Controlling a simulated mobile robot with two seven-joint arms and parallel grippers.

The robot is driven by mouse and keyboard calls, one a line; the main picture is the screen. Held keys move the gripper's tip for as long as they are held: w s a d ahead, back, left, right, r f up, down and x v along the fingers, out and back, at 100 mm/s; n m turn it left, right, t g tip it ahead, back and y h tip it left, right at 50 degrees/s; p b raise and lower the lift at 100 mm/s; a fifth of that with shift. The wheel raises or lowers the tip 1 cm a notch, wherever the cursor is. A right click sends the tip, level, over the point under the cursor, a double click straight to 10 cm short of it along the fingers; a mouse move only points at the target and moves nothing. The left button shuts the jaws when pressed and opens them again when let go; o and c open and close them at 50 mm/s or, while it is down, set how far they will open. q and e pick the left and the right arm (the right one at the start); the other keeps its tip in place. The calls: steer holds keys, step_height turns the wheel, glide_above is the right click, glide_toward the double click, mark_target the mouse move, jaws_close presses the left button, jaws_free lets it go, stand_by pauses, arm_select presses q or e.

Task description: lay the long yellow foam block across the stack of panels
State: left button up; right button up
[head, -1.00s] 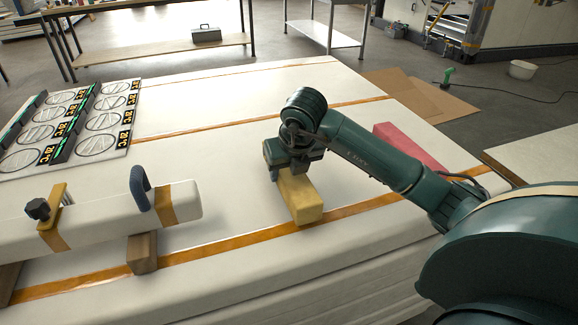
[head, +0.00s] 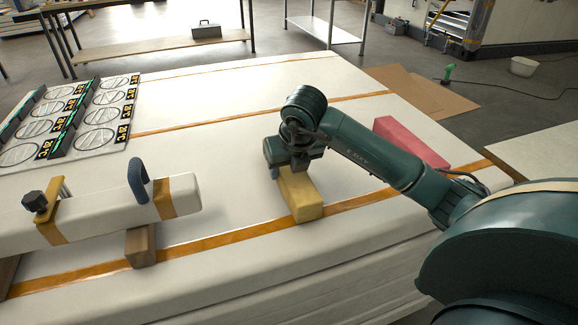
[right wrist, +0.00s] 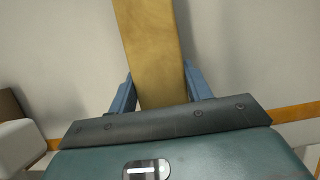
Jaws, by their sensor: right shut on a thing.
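The long yellow foam block (head: 308,207) is on the white stack of panels (head: 240,280), its near end reaching over an orange strap. I cannot tell from the head view whether it touches the top panel. My right gripper (head: 284,172) is over the far part of the block, shut on it. In the right wrist view the block (right wrist: 150,45) runs up between the two blue fingers (right wrist: 158,95). My left gripper is not in view.
A wrapped white beam (head: 100,215) with a blue handle rests on wooden blocks (head: 140,246) at left. A red block (head: 410,142) lies beyond my right arm. The panel top around the yellow block is clear.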

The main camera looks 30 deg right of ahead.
steer(key=shift+f, duration=0.15)
steer(key=o, duration=1)
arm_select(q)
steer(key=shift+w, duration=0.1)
arm_select(e)
steer(key=v, duration=0.5)
arm_select(q)
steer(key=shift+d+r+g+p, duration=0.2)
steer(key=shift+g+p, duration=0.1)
steer(key=shift+p, duration=0.5)
arm_select(e)
steer(key=v, duration=0.8)
steer(key=shift+s, duration=0.1)
